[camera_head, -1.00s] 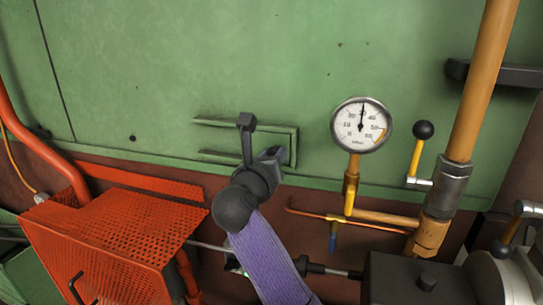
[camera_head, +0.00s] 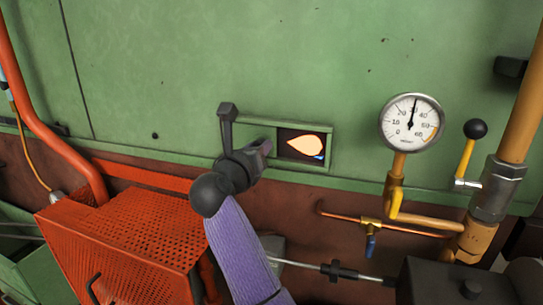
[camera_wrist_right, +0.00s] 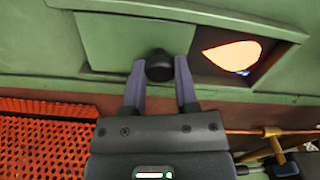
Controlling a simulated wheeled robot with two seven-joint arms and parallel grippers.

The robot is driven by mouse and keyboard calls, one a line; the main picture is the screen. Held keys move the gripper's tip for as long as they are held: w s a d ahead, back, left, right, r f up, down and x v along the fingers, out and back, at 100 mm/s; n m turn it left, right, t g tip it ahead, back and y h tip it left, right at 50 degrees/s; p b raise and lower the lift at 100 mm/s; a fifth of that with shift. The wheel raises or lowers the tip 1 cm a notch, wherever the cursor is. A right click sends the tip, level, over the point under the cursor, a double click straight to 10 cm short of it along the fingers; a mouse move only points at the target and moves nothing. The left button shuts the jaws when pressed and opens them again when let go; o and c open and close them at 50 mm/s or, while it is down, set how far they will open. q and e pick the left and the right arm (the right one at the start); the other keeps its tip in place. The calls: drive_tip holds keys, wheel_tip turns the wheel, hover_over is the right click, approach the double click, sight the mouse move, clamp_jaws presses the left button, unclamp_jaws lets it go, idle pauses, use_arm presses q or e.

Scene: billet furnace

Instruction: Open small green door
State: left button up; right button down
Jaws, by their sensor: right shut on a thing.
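The small green door (camera_head: 257,132) is a flat sliding panel in a green frame on the furnace wall. It stands slid to the left, and an opening (camera_head: 290,136) to its right shows a bright orange-yellow glow. In the right wrist view the door (camera_wrist_right: 112,36) carries a round black knob (camera_wrist_right: 159,66). My right gripper (camera_head: 261,149) is at the door and hides part of it in the head view. In the right wrist view its two fingers (camera_wrist_right: 160,76) are closed around the knob, one on each side. My left gripper is not in view.
A pressure gauge (camera_head: 412,122) on yellow-orange piping stands to the right of the door, with a black-knobbed lever (camera_head: 468,155) beyond it. A red perforated guard box (camera_head: 130,225) sits at the lower left. A black machine housing (camera_head: 445,283) is at the lower right.

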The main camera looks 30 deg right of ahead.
drive_tip(key=shift+w+a, duration=0.1)
drive_tip(key=shift+a, duration=0.05)
drive_tip(key=shift+c, duration=1.9)
unclamp_jaws()
drive_tip(key=b+v, duration=0.3)
drive_tip(key=v, duration=0.7)
